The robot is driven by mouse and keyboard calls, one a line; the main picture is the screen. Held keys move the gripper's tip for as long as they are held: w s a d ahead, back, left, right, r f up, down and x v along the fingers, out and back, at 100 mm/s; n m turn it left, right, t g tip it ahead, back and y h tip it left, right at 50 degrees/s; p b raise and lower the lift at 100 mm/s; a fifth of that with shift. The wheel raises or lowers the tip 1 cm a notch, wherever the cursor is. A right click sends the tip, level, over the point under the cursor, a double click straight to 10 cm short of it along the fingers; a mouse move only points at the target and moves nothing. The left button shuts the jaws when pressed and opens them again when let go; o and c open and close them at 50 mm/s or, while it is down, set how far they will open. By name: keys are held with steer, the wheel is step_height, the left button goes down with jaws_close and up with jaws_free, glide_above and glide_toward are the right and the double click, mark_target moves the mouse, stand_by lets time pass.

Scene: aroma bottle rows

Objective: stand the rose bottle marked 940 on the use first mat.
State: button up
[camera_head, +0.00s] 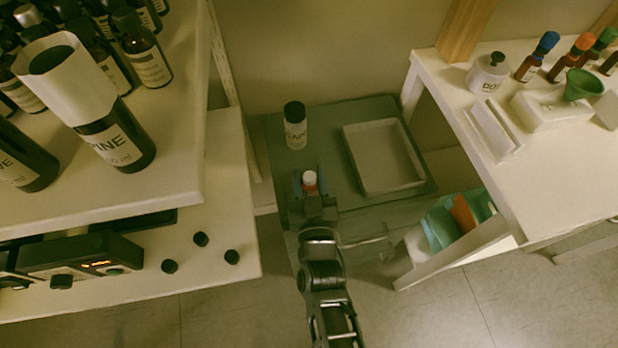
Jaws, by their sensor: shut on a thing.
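My gripper (310,188) is shut on a small bottle (310,178) with a white cap and a reddish body. It is over the near left part of a dark grey-green low surface. The bottle's label and number cannot be read, and my gripper hides its lower part. I cannot tell whether its base touches the surface. I cannot make out a mat marked use first. No bottle marked 940 can be read in this view.
On the dark surface (335,120), a black-capped bottle (295,126) stands behind my gripper and an empty shallow tray (431,184) lies to the right. Dark bottles crowd the left shelf (180,165). A white table (570,180) at right holds colour-capped bottles and a green funnel (583,84).

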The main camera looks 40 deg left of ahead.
steer(key=o, duration=0.7)
steer(key=shift+f, duration=0.15)
steer(key=o, duration=0.5)
steer(key=shift+c, duration=0.2)
steer(key=shift+r, duration=0.25)
steer(key=v, duration=1.2)
steer(key=shift+d, duration=0.1)
